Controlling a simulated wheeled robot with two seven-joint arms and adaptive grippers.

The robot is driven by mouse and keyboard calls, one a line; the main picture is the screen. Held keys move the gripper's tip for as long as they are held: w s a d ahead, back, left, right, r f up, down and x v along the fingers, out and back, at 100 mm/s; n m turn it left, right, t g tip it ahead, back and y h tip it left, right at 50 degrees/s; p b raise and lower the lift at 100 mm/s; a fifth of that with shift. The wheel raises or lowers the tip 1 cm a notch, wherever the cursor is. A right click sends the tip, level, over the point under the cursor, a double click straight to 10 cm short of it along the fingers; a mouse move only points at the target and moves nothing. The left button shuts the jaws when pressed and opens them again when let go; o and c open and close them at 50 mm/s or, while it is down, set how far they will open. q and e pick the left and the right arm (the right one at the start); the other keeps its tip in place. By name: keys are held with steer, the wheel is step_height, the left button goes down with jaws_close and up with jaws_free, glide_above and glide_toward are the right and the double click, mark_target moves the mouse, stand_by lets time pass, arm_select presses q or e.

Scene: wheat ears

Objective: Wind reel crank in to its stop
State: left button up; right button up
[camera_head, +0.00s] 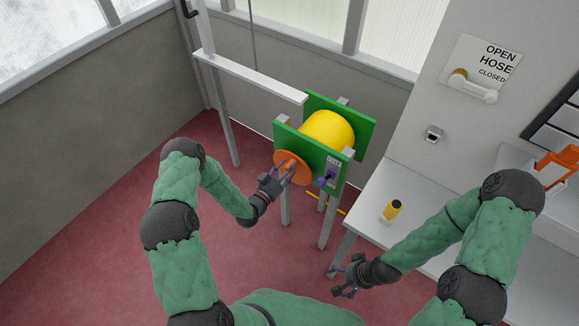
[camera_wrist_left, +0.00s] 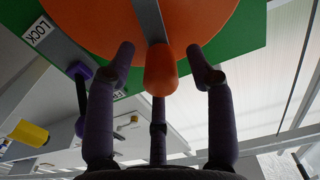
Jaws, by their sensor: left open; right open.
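The hose reel has a yellow drum (camera_head: 328,130) between green side plates (camera_head: 352,112). An orange crank disc (camera_head: 288,157) is on its near face. In the left wrist view the disc (camera_wrist_left: 90,22) carries a grey crank arm (camera_wrist_left: 150,20) and an orange handle knob (camera_wrist_left: 160,68). My left gripper (camera_head: 284,172) is open at the disc. In its wrist view its fingers (camera_wrist_left: 162,55) stand either side of the knob, with gaps visible. A purple lock lever (camera_head: 325,181) sits right of the disc; the LOCK label (camera_wrist_left: 38,30) shows in the wrist view. My right gripper (camera_head: 342,284) is open and empty, low beside the bench.
A white lever with an OPEN HOSE CLOSED sign (camera_head: 484,66) is on the wall. Red floor (camera_head: 110,230) is clear at left.

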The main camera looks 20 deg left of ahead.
arm_select(q)
steer(key=shift+w+d, duration=0.25)
steer(key=shift+w, duration=0.45)
jaws_close()
steer(key=shift+d+f, duration=0.1)
steer(key=shift+d, duration=0.05)
